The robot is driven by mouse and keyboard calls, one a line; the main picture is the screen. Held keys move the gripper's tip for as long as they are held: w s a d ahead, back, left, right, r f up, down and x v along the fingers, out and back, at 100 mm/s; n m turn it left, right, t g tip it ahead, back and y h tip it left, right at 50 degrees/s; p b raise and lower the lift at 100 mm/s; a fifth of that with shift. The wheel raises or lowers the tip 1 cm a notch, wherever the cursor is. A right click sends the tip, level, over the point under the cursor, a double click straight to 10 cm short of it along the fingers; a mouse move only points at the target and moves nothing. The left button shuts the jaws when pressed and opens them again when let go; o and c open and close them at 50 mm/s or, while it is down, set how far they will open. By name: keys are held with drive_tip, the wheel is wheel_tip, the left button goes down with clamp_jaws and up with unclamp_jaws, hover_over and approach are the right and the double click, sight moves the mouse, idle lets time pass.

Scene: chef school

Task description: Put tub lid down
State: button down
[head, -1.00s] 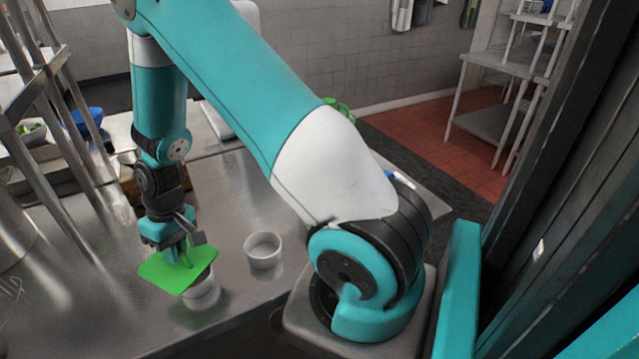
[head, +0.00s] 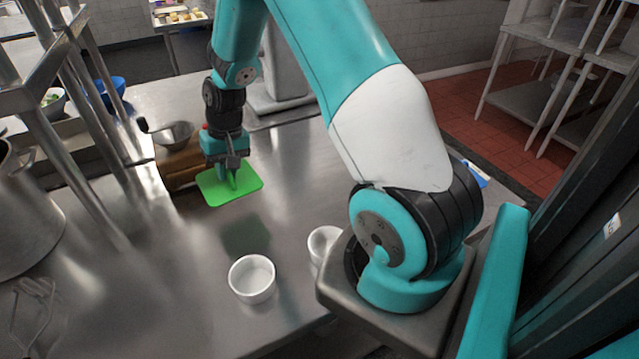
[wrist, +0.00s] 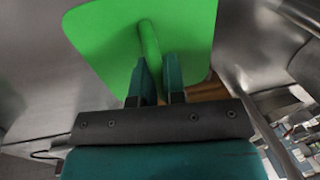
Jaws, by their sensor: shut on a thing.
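The tub lid (head: 247,184) is a flat bright green square with a green upright handle. My gripper (head: 231,180) is shut on the handle and holds the lid roughly level over the steel counter. In the head view I cannot tell if the lid touches the counter. In the wrist view the lid (wrist: 100,40) spreads out past my fingertips (wrist: 158,75), with the handle between them. Two white tubs, one (head: 252,279) in the open and one (head: 324,243) partly hidden by my arm, stand nearer on the counter.
A wooden block (head: 180,166) lies just left of the lid, with a metal bowl (head: 172,134) by it. Metal shelf posts (head: 85,160) and a large pot (head: 25,225) stand at the left. The steel counter (head: 170,270) is bare between lid and tubs.

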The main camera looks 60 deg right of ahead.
drive_tip(key=d+r+m+t+h+b, duration=0.1)
drive_tip(key=d+r+m+b, duration=0.1)
drive_tip(key=d+m, duration=0.45)
drive_tip(key=d+r+m+b, duration=0.2)
drive_tip(key=d+m+b, duration=0.1)
drive_tip(key=d, duration=0.6)
drive_tip(key=s+d+r+m+h+b, duration=0.1)
drive_tip(key=s+d+r+m+b, duration=0.15)
drive_tip(key=s+d+m, duration=0.35)
drive_tip(key=s+d+r+m+h+b, duration=0.1)
drive_tip(key=s+d+r+m, duration=0.3)
drive_tip(key=d, duration=0.4)
wheel_tip(320, 180, down, 20)
drive_tip(key=shift+w+r+p, duration=0.1)
drive_tip(key=shift+r+p, duration=0.1)
drive_tip(key=shift+p, duration=0.75)
drive_tip(key=shift+f, duration=0.2)
drive_tip(key=c, duration=1.2)
unclamp_jaws()
drive_tip(key=shift+r, duration=0.1)
drive_tip(key=r, duration=0.4)
drive_tip(key=s+a+r+b, duration=0.1)
drive_tip(key=r, duration=0.3)
drive_tip(key=s+r, duration=0.1)
drive_tip(key=r, duration=0.3)
drive_tip(key=shift+a, duration=0.15)
